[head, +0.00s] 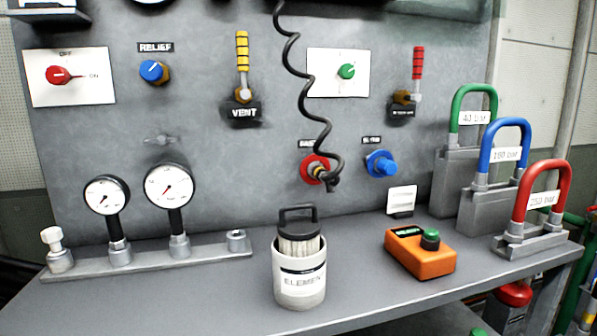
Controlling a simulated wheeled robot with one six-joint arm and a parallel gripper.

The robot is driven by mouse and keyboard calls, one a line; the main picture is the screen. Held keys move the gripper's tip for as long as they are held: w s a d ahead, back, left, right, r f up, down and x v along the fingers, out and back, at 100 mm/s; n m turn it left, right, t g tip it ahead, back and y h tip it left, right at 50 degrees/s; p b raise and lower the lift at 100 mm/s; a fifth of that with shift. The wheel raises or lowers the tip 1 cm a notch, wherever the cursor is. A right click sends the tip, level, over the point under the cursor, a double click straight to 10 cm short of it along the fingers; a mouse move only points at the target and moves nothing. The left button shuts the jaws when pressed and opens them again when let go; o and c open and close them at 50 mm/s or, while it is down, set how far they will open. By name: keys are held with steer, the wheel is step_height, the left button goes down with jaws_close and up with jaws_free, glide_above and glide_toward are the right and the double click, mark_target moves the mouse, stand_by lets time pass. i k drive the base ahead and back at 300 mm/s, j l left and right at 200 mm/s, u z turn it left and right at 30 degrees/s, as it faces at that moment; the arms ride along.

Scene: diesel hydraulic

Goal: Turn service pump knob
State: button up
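No label that I can read names the service pump. A red knob (59,75) sits on a white plate (96,92) marked OFF and ON at the panel's upper left, its white mark pointing right toward ON. A small green knob (346,71) sits on another white plate (325,86) right of centre; its marking is too small to read. A blue knob (151,71) under a RELIEF label is between the red knob and a yellow-handled VENT lever (242,60). My gripper is not in view.
On the bench stand two gauges (169,188), an element canister (299,275), an orange box (420,256) with a green button, and handled weights (533,205). The front bench is mostly clear.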

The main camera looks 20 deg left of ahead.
mark_target(57, 76)
steer(key=u, duration=1.35)
